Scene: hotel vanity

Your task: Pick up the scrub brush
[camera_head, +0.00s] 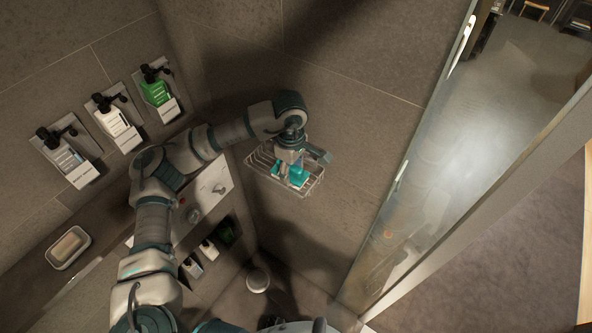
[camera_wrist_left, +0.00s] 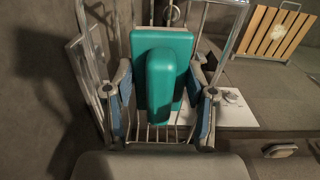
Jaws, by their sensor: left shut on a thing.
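The scrub brush (camera_wrist_left: 160,82) has a teal back with a raised teal handle and a pale edge at its far end. In the left wrist view it is between the two blue-padded fingers of my left gripper (camera_wrist_left: 163,110), which is shut on it. In the head view the left gripper (camera_head: 291,166) is at the wire basket (camera_head: 314,186) on the wall, with the teal brush (camera_head: 299,177) below it, partly hidden. The brush is at the basket; I cannot tell whether it touches the wires. My right gripper is not in view.
Wire bars of the basket surround the brush closely. Several wall-mounted dispensers (camera_head: 119,124) hang at the upper left. A soap dish (camera_head: 68,248) sits on the ledge at left. A glass panel (camera_head: 408,190) stands to the right. A wooden slatted item (camera_wrist_left: 273,33) shows in the wrist view.

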